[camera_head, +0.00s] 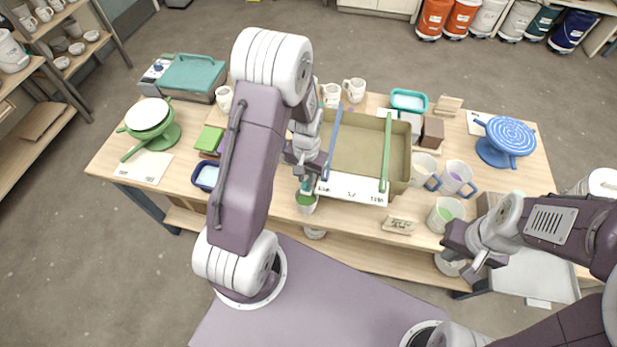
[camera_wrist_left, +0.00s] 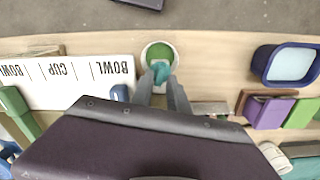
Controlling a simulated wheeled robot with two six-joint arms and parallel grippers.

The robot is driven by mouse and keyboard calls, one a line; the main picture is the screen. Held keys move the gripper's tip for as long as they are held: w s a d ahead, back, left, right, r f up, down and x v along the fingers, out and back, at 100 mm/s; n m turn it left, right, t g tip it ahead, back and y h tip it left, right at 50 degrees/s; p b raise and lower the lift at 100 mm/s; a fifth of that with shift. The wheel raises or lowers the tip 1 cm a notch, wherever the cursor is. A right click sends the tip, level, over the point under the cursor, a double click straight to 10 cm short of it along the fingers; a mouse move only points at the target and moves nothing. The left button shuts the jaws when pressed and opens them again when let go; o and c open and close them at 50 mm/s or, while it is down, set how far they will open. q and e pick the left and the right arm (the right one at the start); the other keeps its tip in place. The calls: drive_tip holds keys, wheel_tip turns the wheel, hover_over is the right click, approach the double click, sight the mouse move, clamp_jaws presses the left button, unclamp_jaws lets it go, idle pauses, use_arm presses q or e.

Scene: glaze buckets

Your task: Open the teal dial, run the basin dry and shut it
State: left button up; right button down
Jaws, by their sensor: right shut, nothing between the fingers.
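The basin (camera_head: 368,150) is a tan, open rectangular box in the middle of the table; I cannot tell how much liquid lies in it. The teal dial (camera_wrist_left: 160,72) is at its front left corner and also shows, partly hidden, in the head view (camera_head: 307,184). My left gripper (camera_wrist_left: 162,82) has its fingertips against both sides of the dial and appears shut on it. A white cup with green contents (camera_head: 306,204) stands just below the dial, also in the left wrist view (camera_wrist_left: 158,50). My right gripper (camera_head: 472,274) is shut and empty at the front right.
A white strip marked BOWL and CUP (camera_head: 352,189) runs along the basin's front. Several mugs, one a green-filled mug (camera_head: 445,212), stand right of the basin. A blue tray (camera_head: 206,177), a green banding stand (camera_head: 152,130) and a blue one (camera_head: 505,142) flank them.

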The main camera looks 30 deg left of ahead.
use_arm(q)
drive_tip(key=shift+f, duration=0.85)
drive_tip(key=shift+c, duration=0.3)
clamp_jaws()
